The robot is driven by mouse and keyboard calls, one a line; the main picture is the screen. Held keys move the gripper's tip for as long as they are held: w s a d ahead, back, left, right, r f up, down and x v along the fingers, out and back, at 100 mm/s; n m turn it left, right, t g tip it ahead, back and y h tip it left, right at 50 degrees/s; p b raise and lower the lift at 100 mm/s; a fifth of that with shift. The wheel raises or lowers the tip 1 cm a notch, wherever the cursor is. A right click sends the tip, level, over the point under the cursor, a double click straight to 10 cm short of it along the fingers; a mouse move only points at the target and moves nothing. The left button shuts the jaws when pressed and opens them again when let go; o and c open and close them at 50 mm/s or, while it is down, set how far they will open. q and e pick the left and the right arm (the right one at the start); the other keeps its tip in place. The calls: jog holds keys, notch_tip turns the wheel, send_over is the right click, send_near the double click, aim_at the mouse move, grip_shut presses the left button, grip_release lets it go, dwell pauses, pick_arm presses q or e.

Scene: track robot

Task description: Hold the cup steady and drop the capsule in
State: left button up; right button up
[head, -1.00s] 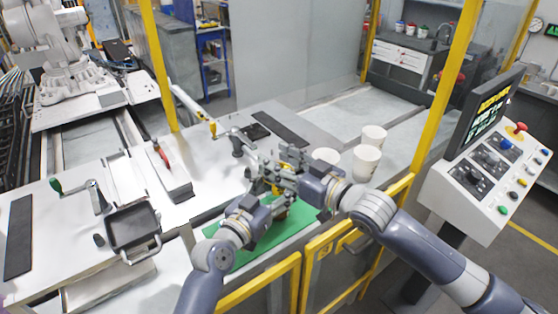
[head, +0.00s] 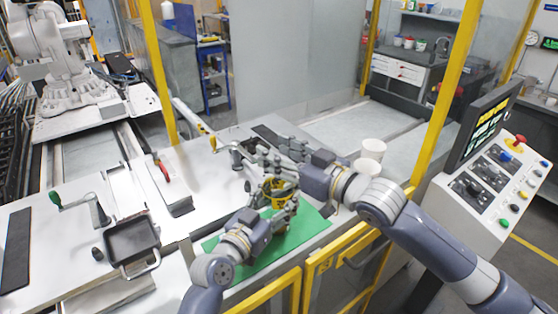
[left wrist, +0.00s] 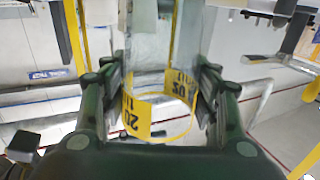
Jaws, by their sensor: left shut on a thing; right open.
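A clear cup with a yellow printed band (left wrist: 136,118) stands between the fingers of my left gripper (left wrist: 162,85) in the left wrist view. My left gripper is shut on it. In the head view the cup's yellow band (head: 279,190) shows between the fingers of my left gripper (head: 275,198), above the green mat. My right gripper (head: 268,160) is open, just above and behind the cup, and its fingers overlap the cup's top in the picture. I cannot make out a capsule.
A green mat (head: 300,238) lies under the grippers. White containers (head: 372,149) stand right of my right gripper. A dark tray (head: 131,238) and a green-handled crank (head: 80,205) are on the left. A yellow rail (head: 330,255) runs along the front, with a control panel (head: 485,185) at right.

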pick_arm(q)
jog(key=o, duration=1.3)
jog(key=shift+c, duration=0.2)
